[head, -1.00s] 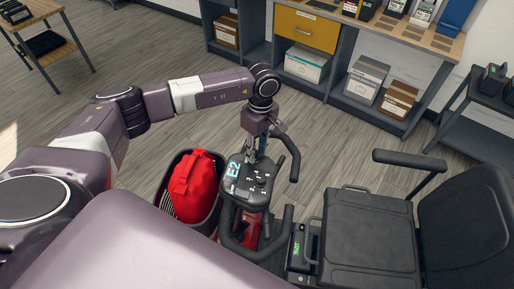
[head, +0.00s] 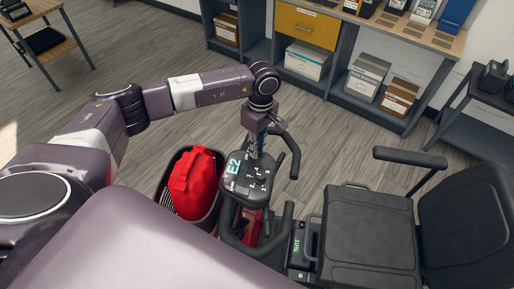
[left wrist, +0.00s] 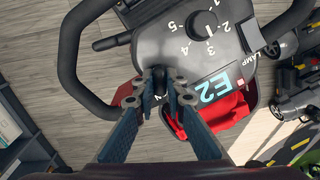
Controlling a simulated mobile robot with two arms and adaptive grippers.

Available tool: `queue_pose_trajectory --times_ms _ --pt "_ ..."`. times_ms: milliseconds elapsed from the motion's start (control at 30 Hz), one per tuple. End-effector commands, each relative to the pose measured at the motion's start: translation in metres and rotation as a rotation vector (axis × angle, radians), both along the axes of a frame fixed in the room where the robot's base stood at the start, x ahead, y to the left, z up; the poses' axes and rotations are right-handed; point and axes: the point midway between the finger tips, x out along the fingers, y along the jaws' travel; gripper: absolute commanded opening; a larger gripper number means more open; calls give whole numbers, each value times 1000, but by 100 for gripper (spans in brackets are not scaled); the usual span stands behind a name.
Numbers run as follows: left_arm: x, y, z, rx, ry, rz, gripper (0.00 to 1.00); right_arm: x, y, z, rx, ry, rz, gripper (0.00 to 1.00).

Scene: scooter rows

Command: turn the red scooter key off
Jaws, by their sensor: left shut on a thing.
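The scooter's black control console (head: 250,182) is marked E2 and carries a numbered dial. It also shows in the left wrist view (left wrist: 165,35), with the speed dial (left wrist: 204,23) at its top. A little red body shows below the console in the head view. My left gripper (head: 254,152) points down at the far edge of the console. In the left wrist view its fingers (left wrist: 162,84) are closed around a small dark piece at the console edge, by the key's place. The fingers hide most of the key, and its angle cannot be told. My right gripper is out of view.
A basket (head: 215,215) with a red bag (head: 195,184) sits left of the console. Black handlebars (head: 291,160) curve around it. The black seat (head: 368,235) is at right. Shelves with boxes (head: 305,62) stand behind, with open floor between.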

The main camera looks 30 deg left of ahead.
Motion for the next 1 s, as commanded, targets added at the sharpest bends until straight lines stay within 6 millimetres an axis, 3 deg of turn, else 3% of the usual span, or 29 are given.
queue_pose_trajectory --times_ms 1000 --pt "0 -1 -1 33 -129 813 0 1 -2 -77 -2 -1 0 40"
